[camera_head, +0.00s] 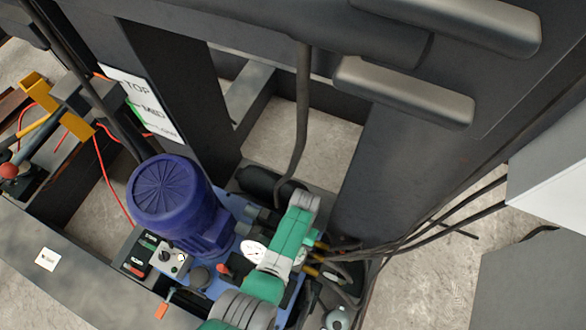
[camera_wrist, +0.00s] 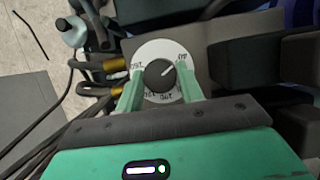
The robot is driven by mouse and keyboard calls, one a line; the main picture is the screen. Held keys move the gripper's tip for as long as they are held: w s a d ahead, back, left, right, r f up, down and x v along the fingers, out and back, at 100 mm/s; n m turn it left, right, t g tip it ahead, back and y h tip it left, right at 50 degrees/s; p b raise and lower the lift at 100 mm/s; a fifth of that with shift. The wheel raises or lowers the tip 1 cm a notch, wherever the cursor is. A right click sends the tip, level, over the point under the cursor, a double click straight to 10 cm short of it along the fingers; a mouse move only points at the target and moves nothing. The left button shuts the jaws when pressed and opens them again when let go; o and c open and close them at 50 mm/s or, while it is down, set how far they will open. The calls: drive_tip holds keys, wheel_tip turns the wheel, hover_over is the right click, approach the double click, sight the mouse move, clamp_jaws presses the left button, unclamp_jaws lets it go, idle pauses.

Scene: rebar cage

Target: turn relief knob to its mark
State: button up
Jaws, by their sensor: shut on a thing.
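The relief knob (camera_wrist: 158,76) is a dark round knob in the middle of a white dial plate (camera_wrist: 150,52) in the wrist view. Its light pointer line points to the upper right, toward a label at the dial's right edge. Labels ring the plate, but they are too small and tilted to read surely. My gripper (camera_wrist: 160,84) has its green fingers on the left and right of the knob, shut on it. In the head view my green arm reaches over the pump unit and hides the knob and the fingertips.
A blue motor (camera_head: 175,200) stands left of my arm, with a small control box (camera_head: 165,258) below it. A white gauge (camera_head: 254,252) sits close beside my arm. Black hoses (camera_head: 430,232) run off to the right. Brass fittings (camera_wrist: 92,88) lie left of the dial.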

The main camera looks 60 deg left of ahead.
drive_tip(key=o, duration=1)
drive_tip(key=p+v, duration=0.2)
drive_tip(key=v, duration=0.5)
drive_tip(key=shift+r, duration=0.4)
drive_tip(key=shift+w, duration=0.1)
